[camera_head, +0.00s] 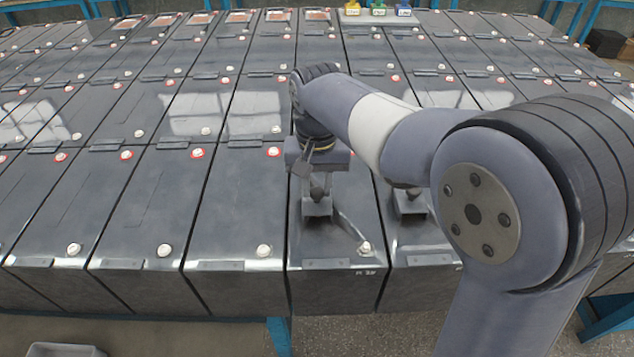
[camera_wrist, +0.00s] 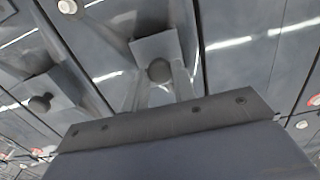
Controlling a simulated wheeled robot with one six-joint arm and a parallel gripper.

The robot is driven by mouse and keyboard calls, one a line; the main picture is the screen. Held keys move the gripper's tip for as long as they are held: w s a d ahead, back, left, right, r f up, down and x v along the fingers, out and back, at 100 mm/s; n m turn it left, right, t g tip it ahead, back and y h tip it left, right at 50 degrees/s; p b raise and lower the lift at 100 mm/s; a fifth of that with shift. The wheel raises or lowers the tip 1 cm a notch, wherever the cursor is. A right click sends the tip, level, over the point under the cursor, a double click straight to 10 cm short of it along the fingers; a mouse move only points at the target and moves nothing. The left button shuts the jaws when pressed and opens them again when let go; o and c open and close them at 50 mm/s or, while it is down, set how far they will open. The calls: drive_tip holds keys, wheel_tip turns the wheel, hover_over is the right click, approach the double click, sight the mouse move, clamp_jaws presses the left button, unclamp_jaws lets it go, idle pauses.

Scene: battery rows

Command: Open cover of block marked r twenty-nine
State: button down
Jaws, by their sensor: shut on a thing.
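The dark grey block (camera_head: 337,262) under my gripper bears small white lettering near its front edge, too small to read surely. In the head view my gripper (camera_head: 317,190) points down over this block's top and is shut on a dark round knob. The wrist view shows the knob (camera_wrist: 158,70) between the fingers, in front of a small square plate (camera_wrist: 155,45). The plate (camera_head: 317,208) also shows in the head view. I cannot tell whether the cover is raised. My arm hides the back of the block.
The block to the right has a similar knob (camera_wrist: 40,103) on a plate, partly behind my arm in the head view. Rows of like blocks with white caps (camera_head: 264,250) stand close around. Small yellow, green and blue items (camera_head: 378,8) stand at the far edge.

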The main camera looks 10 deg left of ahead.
drive_tip(key=w+p, duration=0.1)
drive_tip(key=w, duration=0.1)
drive_tip(key=w+a+p, duration=0.1)
drive_tip(key=w+p, duration=0.2)
drive_tip(key=w, duration=0.2)
drive_tip(key=shift+a+r+p, duration=0.2)
drive_tip(key=shift+a+p, duration=0.15)
drive_tip(key=shift+w+a+f, duration=0.15)
drive_tip(key=shift+w, duration=0.5)
drive_tip(key=c, duration=1.1)
unclamp_jaws()
drive_tip(key=shift+c, duration=0.2)
